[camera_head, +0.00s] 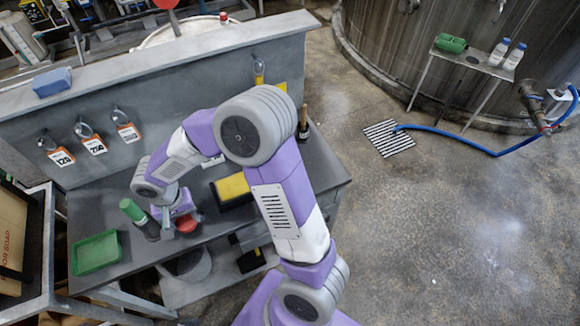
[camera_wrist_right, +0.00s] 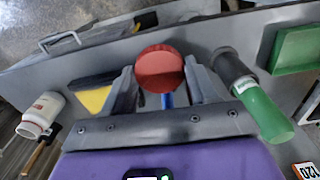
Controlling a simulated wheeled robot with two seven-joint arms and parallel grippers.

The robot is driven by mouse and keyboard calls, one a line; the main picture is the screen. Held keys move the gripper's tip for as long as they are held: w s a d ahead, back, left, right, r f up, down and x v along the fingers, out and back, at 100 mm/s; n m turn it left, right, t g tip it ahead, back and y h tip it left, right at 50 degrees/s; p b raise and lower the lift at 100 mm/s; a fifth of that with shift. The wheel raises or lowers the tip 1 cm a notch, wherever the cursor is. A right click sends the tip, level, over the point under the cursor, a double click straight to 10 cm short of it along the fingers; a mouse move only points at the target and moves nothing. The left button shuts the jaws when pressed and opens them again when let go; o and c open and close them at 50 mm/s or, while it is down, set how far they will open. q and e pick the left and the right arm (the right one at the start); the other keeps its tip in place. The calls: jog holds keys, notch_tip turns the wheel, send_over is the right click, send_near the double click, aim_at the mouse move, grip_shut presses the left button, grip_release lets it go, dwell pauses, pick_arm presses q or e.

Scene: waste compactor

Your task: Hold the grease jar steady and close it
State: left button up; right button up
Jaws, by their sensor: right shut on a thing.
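My right gripper (camera_head: 174,218) reaches down to the grey bench from above. In the right wrist view its two fingers (camera_wrist_right: 162,88) stand on either side of a round red lid or disc (camera_wrist_right: 160,66) and are shut on that red piece. The red piece also shows beside the gripper in the head view (camera_head: 188,223). A bit of blue shows just behind it between the fingers. I cannot tell whether a grease jar body is under the red piece. A white jar (camera_wrist_right: 42,114) with a red-marked label is at the left of the wrist view. My left gripper is out of view.
A green-topped dark cylinder (camera_head: 133,213) stands close beside the right gripper. A green tray (camera_head: 96,252) lies at the bench's left end, and a yellow-and-black block (camera_head: 232,187) lies to the right. A grey back panel with hanging tags (camera_head: 94,144) rises behind.

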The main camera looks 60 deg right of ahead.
jog(key=a+f+n, duration=0.5)
jog(key=a+n, duration=0.2)
jog(key=a, duration=0.1)
notch_tip(320, 180, down, 9)
jog(key=b, duration=1)
jog(key=shift+s+f, duration=0.2)
jog(key=shift+s, duration=0.15)
